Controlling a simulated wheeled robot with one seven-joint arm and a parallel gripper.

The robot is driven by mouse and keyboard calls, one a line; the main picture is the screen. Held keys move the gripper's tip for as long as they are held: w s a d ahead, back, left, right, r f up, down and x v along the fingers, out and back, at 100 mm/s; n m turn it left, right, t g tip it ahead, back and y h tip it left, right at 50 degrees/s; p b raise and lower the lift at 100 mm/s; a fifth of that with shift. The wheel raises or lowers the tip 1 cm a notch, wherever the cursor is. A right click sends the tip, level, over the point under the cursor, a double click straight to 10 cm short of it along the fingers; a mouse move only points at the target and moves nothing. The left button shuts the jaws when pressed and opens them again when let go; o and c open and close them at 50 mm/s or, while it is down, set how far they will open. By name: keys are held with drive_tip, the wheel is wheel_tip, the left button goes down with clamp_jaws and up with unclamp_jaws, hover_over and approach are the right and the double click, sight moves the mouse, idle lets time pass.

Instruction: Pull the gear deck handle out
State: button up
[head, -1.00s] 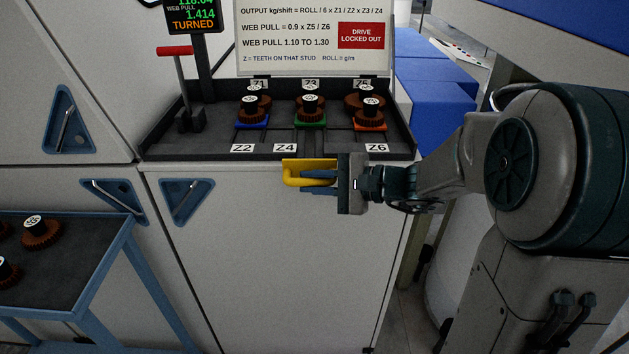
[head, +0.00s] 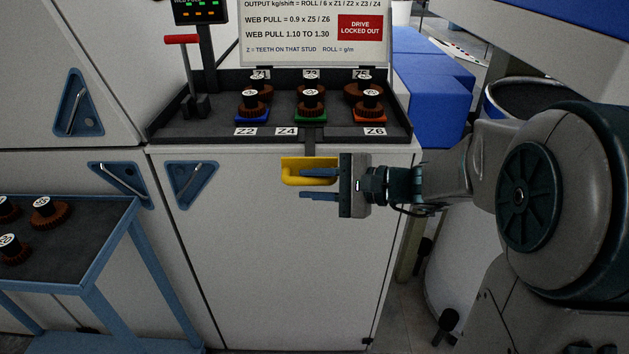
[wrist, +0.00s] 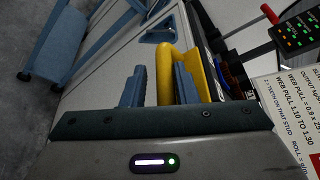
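The yellow gear deck handle (head: 291,178) stands out in front of the gear deck (head: 214,134), joined to it by a dark bar (head: 309,146). My gripper (head: 318,184) is at the handle with its fingers spread. In the head view the upper finger lies within the handle's loop and the lower finger is below it. In the wrist view the handle (wrist: 165,70) passes between the fingers, with a visible gap to the left finger. Contact with the right finger is hard to tell.
Several brown gears stand on the deck's coloured bases behind labels Z2, Z4 and Z6. A red-topped lever (head: 182,40) stands at the deck's left. A blue-framed cart (head: 100,262) with gears is at lower left. A white sign (head: 312,47) reads "DRIVE LOCKED OUT".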

drive_tip(key=shift+r, duration=0.15)
drive_tip(key=shift+d, duration=0.35)
drive_tip(key=b+v, duration=0.1)
drive_tip(key=v, duration=1.2)
drive_tip(key=shift+s, duration=0.2)
drive_tip(key=s+a+f+n+g+h, duration=0.3)
drive_tip(key=s+a+f+g+h, duration=0.15)
drive_tip(key=s+f, duration=0.25)
drive_tip(key=s+d+f+n+t+h+p, duration=0.1)
drive_tip(key=s+d+f+n+h, duration=0.3)
drive_tip(key=n+h, duration=0.3)
drive_tip(key=d+h, duration=0.1)
drive_tip(key=h, duration=0.2)
drive_tip(key=shift+s+n+t, duration=0.3)
drive_tip(key=shift+s+t, duration=0.05)
drive_tip(key=shift+s, duration=0.05)
